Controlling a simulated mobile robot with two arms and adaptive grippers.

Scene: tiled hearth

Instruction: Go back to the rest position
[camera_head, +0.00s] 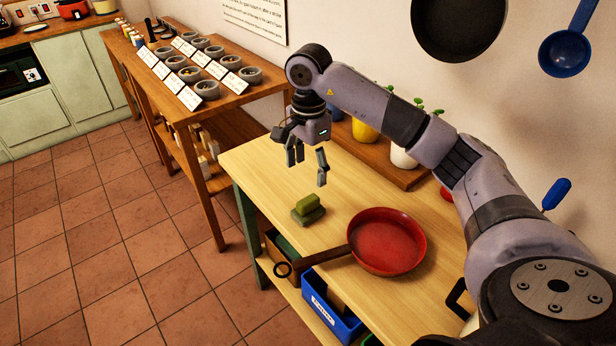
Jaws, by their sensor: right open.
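My right arm comes in from the right edge and reaches over the light wooden table (270,160). Its right gripper (308,172) is open and empty, with its fingers pointing down above the table. A green sponge-like block (308,206) lies on the table just below the fingers, apart from them. It looks stacked on a darker grey-green piece (307,217). A red pan (386,241) with a long handle rests on the table in front of the gripper. My left gripper is not in view.
A blue bin (330,312) stands below the table's front edge. Potted plants on a wooden board (372,158) stand along the wall. A dark pan (458,25) and a blue ladle (566,53) hang there. A brown table (235,97) holds several grey bowls. Tiled floor (100,235) is clear at left.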

